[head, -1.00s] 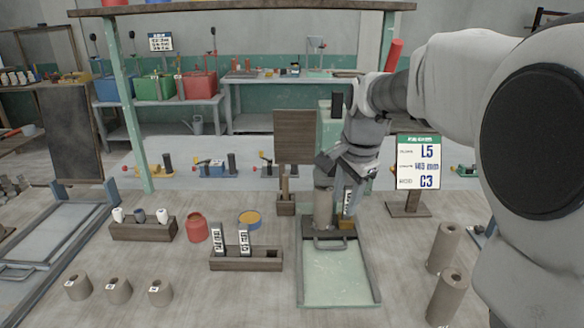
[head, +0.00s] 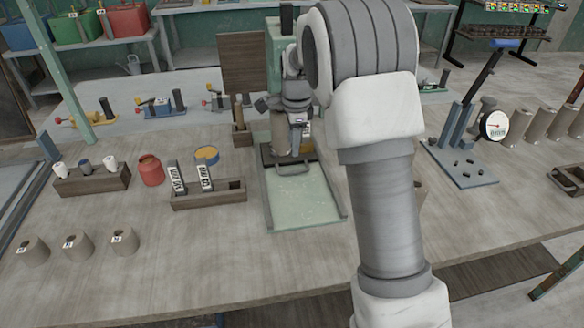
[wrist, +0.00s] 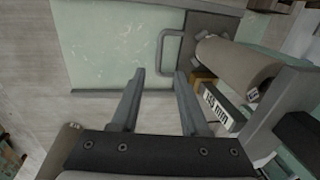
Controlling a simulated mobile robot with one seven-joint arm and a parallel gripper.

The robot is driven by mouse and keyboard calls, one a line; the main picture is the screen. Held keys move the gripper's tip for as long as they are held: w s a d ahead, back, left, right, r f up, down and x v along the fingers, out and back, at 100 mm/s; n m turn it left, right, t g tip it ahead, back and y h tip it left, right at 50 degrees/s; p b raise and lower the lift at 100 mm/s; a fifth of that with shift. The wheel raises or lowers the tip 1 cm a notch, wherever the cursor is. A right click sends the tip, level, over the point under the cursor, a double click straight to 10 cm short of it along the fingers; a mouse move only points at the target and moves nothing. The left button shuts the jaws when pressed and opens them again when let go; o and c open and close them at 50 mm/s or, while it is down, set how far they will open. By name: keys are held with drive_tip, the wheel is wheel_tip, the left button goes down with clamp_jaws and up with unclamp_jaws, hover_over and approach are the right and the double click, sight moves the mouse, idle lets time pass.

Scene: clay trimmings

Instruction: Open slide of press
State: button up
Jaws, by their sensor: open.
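The press (head: 274,48) is a green column at the back middle of the bench. Its dark slide (head: 268,157) sits at the back end of a pale green bed (head: 300,205), which lies bare in front. A grey bar handle (head: 292,171) is on the slide's front edge. My gripper (wrist: 160,73) is open and empty in the wrist view. The handle (wrist: 163,48) appears just beyond its fingertips, not visibly gripped. My arm partly hides the gripper in the head view.
A wooden rack (head: 210,198) with labelled blocks, a red jar (head: 151,170) and a yellow-topped tin (head: 206,155) stand left of the bed. Several clay pieces (head: 78,247) stand front left. A blue stand with a dial (head: 465,165) is to the right.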

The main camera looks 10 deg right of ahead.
sight(292, 173)
drive_tip(key=f, duration=0.3)
drive_tip(key=w+f, duration=0.1)
drive_tip(key=f, duration=0.2)
drive_tip(key=f+b, duration=0.1)
drive_tip(key=f, duration=0.3)
drive_tip(key=shift+w, duration=0.4)
clamp_jaws()
idle(0.8)
